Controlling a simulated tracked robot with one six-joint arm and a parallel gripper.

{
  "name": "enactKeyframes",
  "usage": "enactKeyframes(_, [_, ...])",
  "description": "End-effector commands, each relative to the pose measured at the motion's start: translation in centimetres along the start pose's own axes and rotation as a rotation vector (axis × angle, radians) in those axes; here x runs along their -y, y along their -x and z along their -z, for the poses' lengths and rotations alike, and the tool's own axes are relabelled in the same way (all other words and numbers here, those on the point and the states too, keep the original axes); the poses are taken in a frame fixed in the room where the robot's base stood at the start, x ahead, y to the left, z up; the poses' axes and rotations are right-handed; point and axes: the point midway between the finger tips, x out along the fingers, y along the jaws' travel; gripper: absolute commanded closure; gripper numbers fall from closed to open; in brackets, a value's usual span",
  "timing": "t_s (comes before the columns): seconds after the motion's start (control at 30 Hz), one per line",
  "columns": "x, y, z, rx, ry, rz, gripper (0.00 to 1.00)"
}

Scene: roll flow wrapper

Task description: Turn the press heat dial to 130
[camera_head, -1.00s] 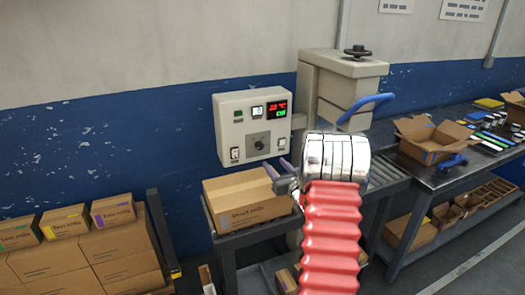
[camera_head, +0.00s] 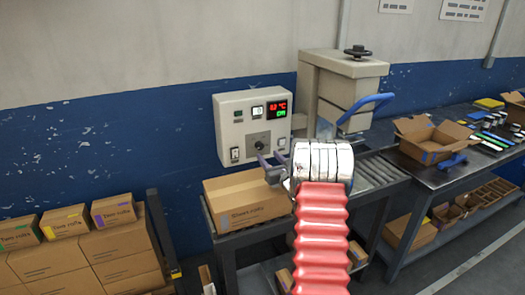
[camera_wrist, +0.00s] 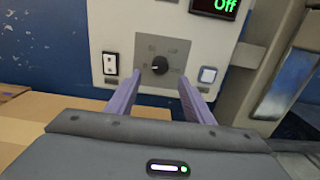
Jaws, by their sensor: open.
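The press heat dial (camera_head: 259,145) is a black knob on a grey plate, low on the white control box (camera_head: 228,108). In the wrist view the dial (camera_wrist: 160,66) sits just beyond and between my fingertips, apart from them. Its scale marks are too blurred to read. My gripper (camera_head: 271,157) is open, with two purple fingers pointing at the panel; the fingers also show in the wrist view (camera_wrist: 160,83). A display (camera_head: 277,109) shows red digits above a green line. In the wrist view the green line of the display (camera_wrist: 214,5) reads "Off".
A rocker switch (camera_wrist: 110,64) is left of the dial and another switch (camera_wrist: 208,75) is right of it. A cardboard box (camera_head: 232,212) stands below the panel. The beige press (camera_head: 335,90) with its blue handle (camera_head: 365,106) stands to the right.

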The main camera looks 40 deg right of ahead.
Motion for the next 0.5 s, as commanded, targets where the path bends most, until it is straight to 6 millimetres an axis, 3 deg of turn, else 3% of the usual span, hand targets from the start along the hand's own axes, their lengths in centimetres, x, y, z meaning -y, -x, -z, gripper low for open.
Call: enactKeyframes(0.5, [0.0, -6.2, 0.1, 0.000, 0.000, 0.000, 0.53])
